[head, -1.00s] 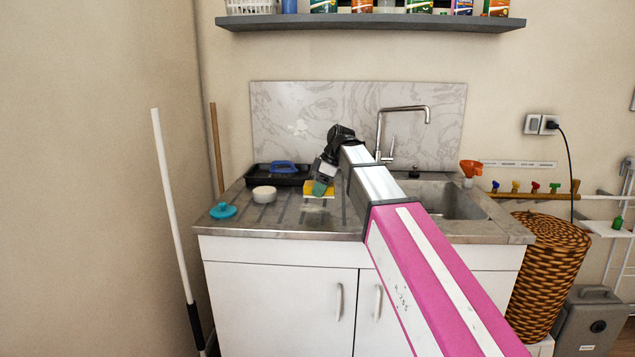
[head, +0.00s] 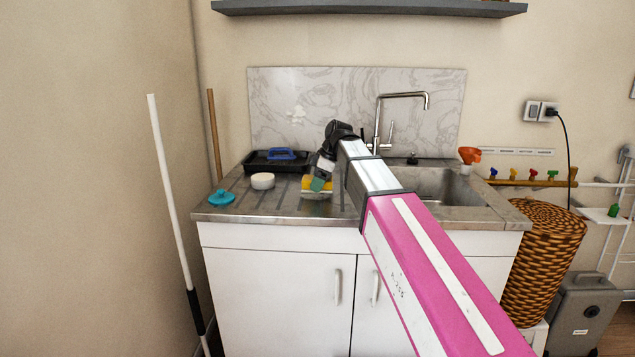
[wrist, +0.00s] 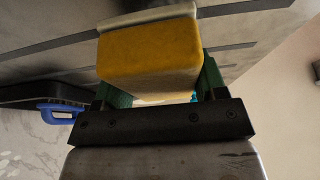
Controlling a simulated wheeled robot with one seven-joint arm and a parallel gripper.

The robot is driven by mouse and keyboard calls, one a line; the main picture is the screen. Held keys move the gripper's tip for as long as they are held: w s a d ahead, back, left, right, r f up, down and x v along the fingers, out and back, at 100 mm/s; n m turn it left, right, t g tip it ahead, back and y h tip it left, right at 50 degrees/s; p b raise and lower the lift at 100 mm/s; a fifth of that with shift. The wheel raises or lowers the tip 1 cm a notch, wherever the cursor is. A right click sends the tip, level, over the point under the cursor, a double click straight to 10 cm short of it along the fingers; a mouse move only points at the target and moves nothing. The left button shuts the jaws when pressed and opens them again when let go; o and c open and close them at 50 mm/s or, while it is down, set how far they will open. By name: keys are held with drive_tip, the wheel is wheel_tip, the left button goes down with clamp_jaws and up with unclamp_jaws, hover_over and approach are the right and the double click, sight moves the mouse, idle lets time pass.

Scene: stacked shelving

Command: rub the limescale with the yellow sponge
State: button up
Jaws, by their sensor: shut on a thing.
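The yellow sponge (head: 318,184), with a pale layer on one side, is at the ribbed drainboard left of the sink basin. In the wrist view the sponge (wrist: 150,55) sits between the green fingers of my gripper (wrist: 156,82), which is shut on it. My gripper also shows in the head view (head: 320,179), pointing down at the drainboard. I cannot tell whether the sponge touches the steel. The limescale looks like a whitish blotch (head: 296,115) on the left part of the grey marbled splashback, above and behind the sponge, apart from it.
A black tray (head: 258,167) with a blue-handled tool (head: 281,154) stands behind the sponge. A white round tub (head: 262,181) and a teal lid-like disc (head: 221,198) are to the left. The tap (head: 377,125) rises to the right. A shelf (head: 370,8) hangs above.

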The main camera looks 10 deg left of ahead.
drive_tip(key=shift+f, duration=0.15)
drive_tip(key=shift+f, duration=0.55)
drive_tip(key=shift+f, duration=0.3)
idle(1.2)
